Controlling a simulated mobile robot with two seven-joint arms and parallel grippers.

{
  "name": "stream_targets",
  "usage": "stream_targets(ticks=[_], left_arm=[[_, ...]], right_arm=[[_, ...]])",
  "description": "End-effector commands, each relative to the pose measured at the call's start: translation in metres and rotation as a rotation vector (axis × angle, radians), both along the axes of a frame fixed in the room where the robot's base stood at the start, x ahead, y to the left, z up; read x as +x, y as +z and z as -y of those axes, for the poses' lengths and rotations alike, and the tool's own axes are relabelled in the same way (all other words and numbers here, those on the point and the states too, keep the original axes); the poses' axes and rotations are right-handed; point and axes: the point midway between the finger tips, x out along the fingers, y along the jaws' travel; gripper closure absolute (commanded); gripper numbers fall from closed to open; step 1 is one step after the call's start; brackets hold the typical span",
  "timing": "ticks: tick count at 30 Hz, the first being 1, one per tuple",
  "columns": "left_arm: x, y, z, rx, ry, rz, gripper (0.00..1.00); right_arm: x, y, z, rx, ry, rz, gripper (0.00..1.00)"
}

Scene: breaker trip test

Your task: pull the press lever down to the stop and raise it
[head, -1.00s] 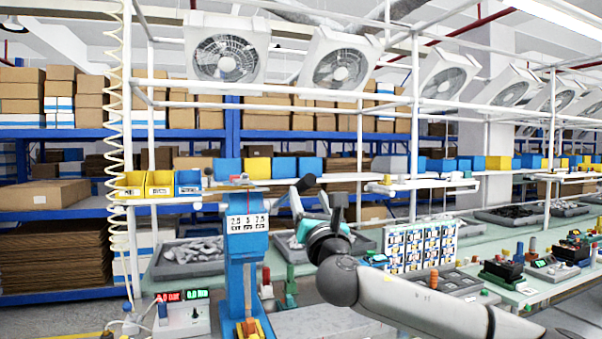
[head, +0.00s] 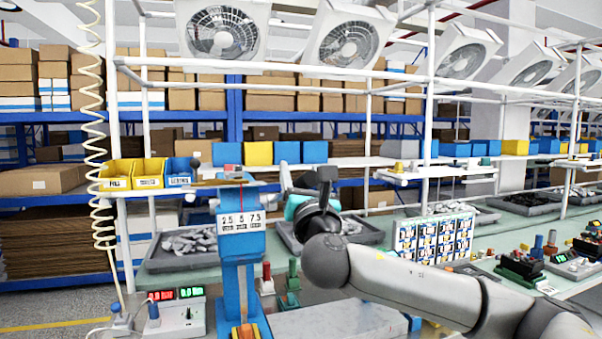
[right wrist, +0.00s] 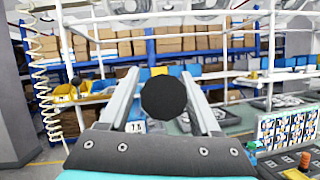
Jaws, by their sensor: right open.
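The blue press (head: 240,270) stands upright on the bench, with a numbered white label on its head. Its lever ends in a black knob (head: 327,174), at the upper right of the press head in the head view. My right gripper (head: 305,180) is open at the knob. Most of the lever's rod is hidden. My left gripper is not in view.
Yellow and blue bins (head: 150,173) sit on a shelf at left. A meter box with red and green displays (head: 177,310) stands left of the press. A grey tray of parts (head: 190,248) lies behind it. A panel of small cards (head: 432,238) stands to the right.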

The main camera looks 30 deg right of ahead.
Motion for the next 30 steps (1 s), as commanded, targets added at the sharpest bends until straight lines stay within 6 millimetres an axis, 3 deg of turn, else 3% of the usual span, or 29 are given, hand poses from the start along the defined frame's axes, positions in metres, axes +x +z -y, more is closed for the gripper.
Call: stream_targets(ticks=[3,20,30], left_arm=[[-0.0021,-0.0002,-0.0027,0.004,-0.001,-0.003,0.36],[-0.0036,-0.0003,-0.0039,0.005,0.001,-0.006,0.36],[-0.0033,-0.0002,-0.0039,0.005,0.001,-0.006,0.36]], right_arm=[[0.0001,-0.0001,-0.0001,0.000,0.000,0.000,0.38],[0.0001,-0.0002,0.0004,0.000,-0.001,0.000,1.00],[0.0001,-0.0003,0.0006,0.000,-0.001,0.000,1.00]])
